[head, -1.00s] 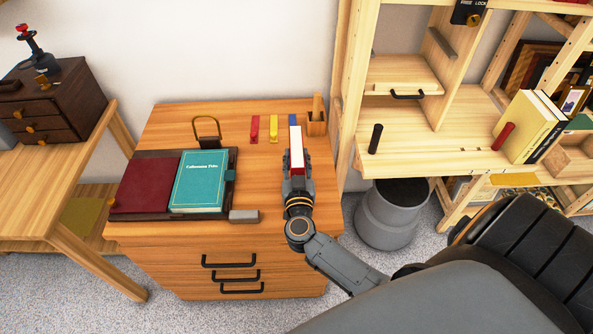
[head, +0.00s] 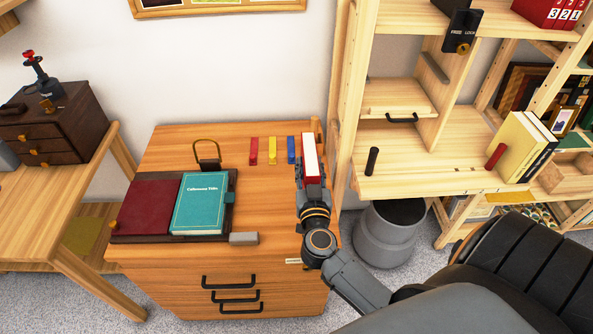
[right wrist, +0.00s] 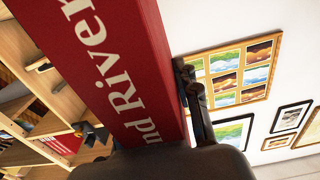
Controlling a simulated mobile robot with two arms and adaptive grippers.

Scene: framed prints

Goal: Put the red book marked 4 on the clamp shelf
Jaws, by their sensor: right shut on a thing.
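My right gripper (head: 311,180) is shut on a red book (head: 310,160) and holds it above the back right of the wooden desk. The book's pale page edges face up in the head view. In the right wrist view the red book (right wrist: 105,60) fills the middle, with white letters reading "nd River"; no number shows on it. A black block (head: 462,32) marked FREE and LOCK sits at the edge of the upper shelf (head: 405,18). Red books (head: 550,10) marked 3, 2 and 1 stand on that shelf, cut off at the top right. My left gripper is out of view.
The desk (head: 260,205) holds a teal book (head: 200,203), a dark red pad and several coloured tabs. A shelf post (head: 350,100) rises right of my gripper. The lower shelf carries a black peg (head: 372,161) and yellow books (head: 520,147). A grey bin (head: 388,235) stands below.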

